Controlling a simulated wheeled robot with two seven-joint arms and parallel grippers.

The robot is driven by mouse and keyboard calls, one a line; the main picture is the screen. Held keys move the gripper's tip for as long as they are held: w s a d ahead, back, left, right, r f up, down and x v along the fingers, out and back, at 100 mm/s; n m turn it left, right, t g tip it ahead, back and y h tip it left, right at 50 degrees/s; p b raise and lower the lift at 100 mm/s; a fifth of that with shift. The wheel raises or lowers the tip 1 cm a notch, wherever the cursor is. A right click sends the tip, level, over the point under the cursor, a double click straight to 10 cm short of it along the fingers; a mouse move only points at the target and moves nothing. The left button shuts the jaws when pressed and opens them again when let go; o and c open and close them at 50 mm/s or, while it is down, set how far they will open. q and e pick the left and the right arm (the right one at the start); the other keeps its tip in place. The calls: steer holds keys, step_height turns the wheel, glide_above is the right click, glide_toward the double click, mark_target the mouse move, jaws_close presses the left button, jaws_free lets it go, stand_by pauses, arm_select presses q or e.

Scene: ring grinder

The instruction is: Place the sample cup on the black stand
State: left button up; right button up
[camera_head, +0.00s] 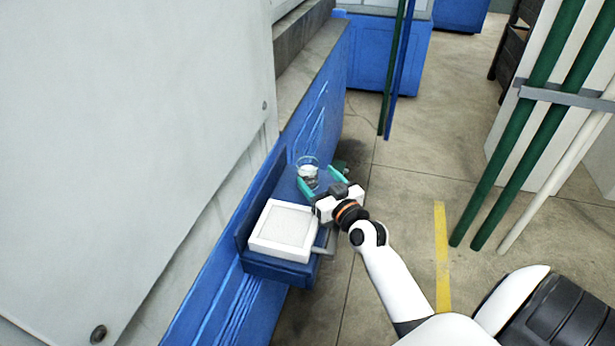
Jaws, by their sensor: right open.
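The sample cup (307,171) looks like a small clear glass vessel with pale contents, at the far end of a blue shelf (272,268). A small dark patch shows just below the cup; I cannot tell whether it is the black stand. My right gripper (317,177) is open, with its teal fingers spread at the near side of the cup. I cannot tell whether the fingers touch it. The gripper body hides part of the shelf. My left gripper is out of view.
A white square tray (284,229) with a pale surface fills the near part of the shelf. A large grey-white machine panel (130,140) rises at the left. Green and white pipes (530,120) stand at the right. Concrete floor lies open between shelf and pipes.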

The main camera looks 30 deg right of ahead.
mark_target(313, 171)
steer(key=shift+w, duration=0.35)
steer(key=w, duration=0.5)
steer(key=shift+w+d+r, duration=0.1)
steer(key=shift+d+r, duration=0.05)
steer(key=shift+d, duration=0.05)
steer(key=c, duration=1.1)
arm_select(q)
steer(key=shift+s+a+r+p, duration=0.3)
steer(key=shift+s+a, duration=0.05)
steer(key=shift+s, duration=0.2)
arm_select(e)
steer(key=shift+r, duration=0.15)
steer(key=shift+c, duration=0.5)
